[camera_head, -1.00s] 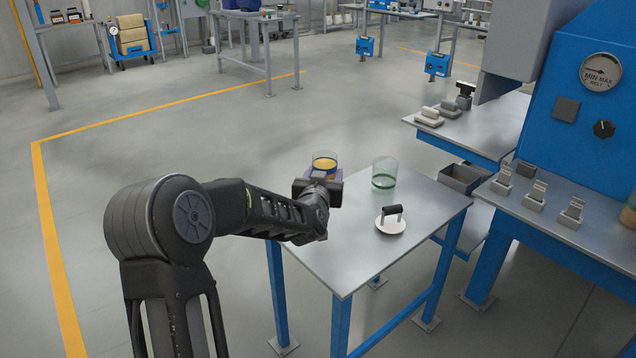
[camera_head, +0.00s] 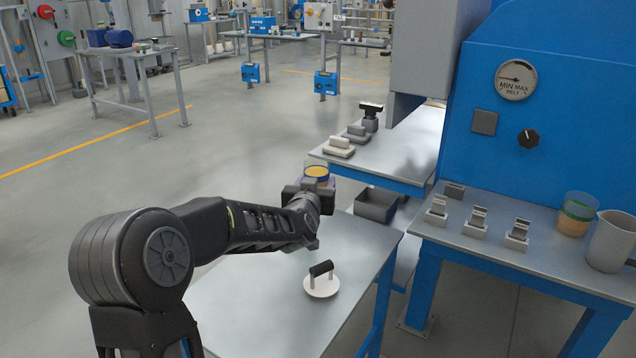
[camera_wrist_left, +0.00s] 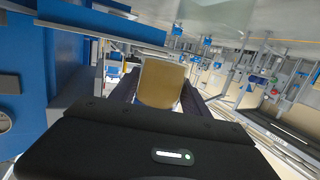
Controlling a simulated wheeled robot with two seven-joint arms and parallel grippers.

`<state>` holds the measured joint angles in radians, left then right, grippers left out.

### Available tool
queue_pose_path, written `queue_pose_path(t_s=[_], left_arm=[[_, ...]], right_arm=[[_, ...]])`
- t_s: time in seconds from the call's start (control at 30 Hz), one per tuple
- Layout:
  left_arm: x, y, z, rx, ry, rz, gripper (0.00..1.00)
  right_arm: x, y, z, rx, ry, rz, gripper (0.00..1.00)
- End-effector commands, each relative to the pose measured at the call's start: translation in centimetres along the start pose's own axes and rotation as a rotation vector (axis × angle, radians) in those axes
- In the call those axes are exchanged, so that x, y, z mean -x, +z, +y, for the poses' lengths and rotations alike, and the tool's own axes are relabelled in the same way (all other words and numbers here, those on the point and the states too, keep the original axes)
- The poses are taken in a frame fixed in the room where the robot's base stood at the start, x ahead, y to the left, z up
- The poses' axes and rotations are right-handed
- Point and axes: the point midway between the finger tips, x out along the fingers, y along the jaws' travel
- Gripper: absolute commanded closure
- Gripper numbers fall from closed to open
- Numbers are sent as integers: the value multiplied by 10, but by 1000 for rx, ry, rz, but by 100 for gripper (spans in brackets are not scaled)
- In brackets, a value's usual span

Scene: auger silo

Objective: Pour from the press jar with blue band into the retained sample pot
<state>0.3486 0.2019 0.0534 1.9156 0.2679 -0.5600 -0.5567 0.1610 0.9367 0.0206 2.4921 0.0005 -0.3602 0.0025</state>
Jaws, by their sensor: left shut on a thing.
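My left gripper (camera_head: 308,192) is shut on the press jar with blue band (camera_head: 317,172). The jar is clear, holds yellow-tan contents and looks close to upright above the far end of the small steel table (camera_head: 345,245). In the left wrist view the tan contents (camera_wrist_left: 161,84) show between the fingers. No receiving pot shows in the head view; my arm covers part of the tabletop. A pale green translucent shape (camera_wrist_left: 215,14) at the top of the wrist view may be a glass pot; I cannot tell. My right gripper is out of view.
A white disc with a black handle (camera_head: 321,280) sits on the small table. To the right, the blue machine's bench (camera_head: 480,255) holds small metal blocks, a green-banded jar (camera_head: 577,214) and a grey jug (camera_head: 612,240). A grey bin (camera_head: 376,204) sits behind the table.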

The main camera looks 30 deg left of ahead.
Motion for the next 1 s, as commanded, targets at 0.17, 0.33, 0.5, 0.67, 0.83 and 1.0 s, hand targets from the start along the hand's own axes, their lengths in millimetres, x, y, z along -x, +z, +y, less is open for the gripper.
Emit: queue_pose_path(t_s=[0.17, 0.33, 0.5, 0.67, 0.83, 1.0], left_arm=[[0, 1, 1, -2, 5, 3, 96], [0, 1, 1, -1, 5, 2, 96], [0, 4, 2, 13, 7, 2, 96], [-1, 9, 4, 59, 14, 2, 96], [-2, 14, 8, 129, 25, 2, 96], [-2, 16, 10, 181, 33, 3, 96]], right_arm=[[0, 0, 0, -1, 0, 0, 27], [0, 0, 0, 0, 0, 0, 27], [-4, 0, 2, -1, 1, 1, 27], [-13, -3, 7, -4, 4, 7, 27], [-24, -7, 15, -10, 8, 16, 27], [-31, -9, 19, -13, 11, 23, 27]])
